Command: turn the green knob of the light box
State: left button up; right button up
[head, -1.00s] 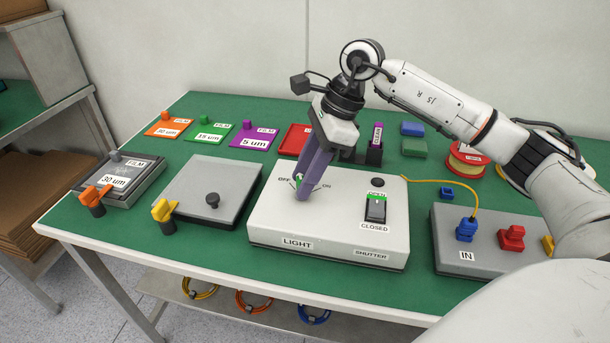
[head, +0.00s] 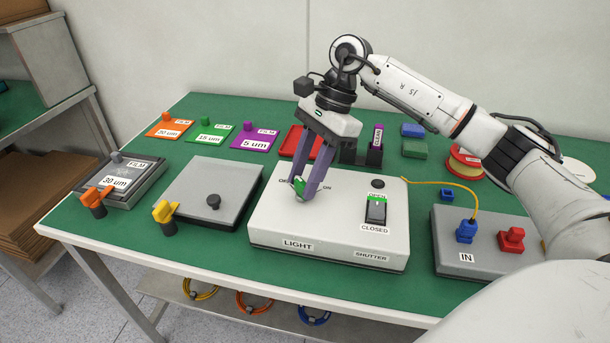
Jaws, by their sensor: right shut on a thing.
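The light box (head: 275,222) is a pale box in the middle of the table, labelled LIGHT and SHUTTER on its front. Its green knob (head: 299,187) sits on the top left, between OFF and ON labels that the fingers partly cover. My right gripper (head: 303,191) points down at the knob, with one purple finger on each side of it, and is shut on it. The knob shows between the fingertips, but its exact pointing is hard to tell. My left gripper is not in view.
A shutter switch (head: 376,208) with a green top marked OPEN and CLOSED stands right of the knob. A grey plate (head: 203,180) with a black knob lies left. A grey box (head: 480,262) with blue and red plugs is at right. Coloured film tiles lie behind.

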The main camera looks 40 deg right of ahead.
jog(key=o, duration=1.1)
jog(key=v, duration=1)
jog(key=shift+r, duration=0.2)
